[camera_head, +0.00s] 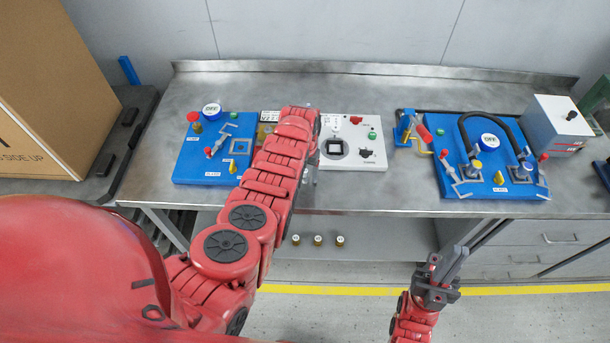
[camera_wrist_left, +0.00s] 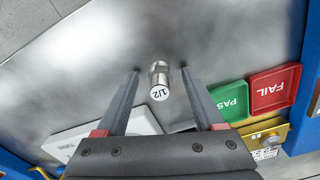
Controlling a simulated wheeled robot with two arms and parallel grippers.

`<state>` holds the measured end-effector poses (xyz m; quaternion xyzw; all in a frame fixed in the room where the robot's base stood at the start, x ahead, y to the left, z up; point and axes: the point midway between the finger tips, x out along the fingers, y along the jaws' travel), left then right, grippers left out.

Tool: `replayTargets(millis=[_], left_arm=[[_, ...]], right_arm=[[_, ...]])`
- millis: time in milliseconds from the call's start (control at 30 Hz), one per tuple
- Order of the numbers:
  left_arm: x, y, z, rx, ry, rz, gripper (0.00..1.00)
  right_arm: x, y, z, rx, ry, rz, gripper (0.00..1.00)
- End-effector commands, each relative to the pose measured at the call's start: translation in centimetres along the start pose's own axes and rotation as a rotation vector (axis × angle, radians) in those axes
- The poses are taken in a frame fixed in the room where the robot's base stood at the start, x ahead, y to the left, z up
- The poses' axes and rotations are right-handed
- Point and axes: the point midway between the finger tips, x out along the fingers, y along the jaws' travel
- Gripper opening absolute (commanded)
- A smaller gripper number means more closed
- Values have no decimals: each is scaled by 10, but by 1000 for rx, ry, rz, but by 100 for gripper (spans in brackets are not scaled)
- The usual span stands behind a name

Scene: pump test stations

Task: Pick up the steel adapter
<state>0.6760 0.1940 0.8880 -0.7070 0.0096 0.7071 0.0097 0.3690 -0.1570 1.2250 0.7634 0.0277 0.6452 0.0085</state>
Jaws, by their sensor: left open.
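The steel adapter (camera_wrist_left: 160,80) is a small shiny metal cylinder with a white end marked "1/2". It lies on the bare steel bench top in the left wrist view, between the fingertip lines of my left gripper (camera_wrist_left: 161,72). The fingers are spread wide with a gap on each side of the adapter, and nothing is held. In the head view my left arm hides the adapter and most of that gripper. My right gripper (camera_head: 446,266) hangs in front of the bench, low and right of centre, away from the adapter; its finger gap is unclear.
Green PASS (camera_wrist_left: 229,100) and red FAIL (camera_wrist_left: 273,88) trays lie right of the adapter. A white panel (camera_head: 352,142) sits mid-bench between blue stations at left (camera_head: 205,160) and right (camera_head: 484,158). Three small fittings (camera_head: 318,240) stand on the lower shelf. The bench front edge is near.

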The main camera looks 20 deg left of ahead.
Motion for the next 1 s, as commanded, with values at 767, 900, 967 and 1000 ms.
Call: replayTargets(millis=[767, 900, 967, 1000], left_arm=[[0, 0, 0, 0, 0, 0, 0], [0, 0, 0, 0, 0, 0, 0], [0, 0, 0, 0, 0, 0, 0], [0, 0, 0, 0, 0, 0, 0]], right_arm=[[0, 0, 0, 0, 0, 0, 0], [0, 0, 0, 0, 0, 0, 0], [0, 0, 0, 0, 0, 0, 0], [0, 0, 0, 0, 0, 0, 0]])
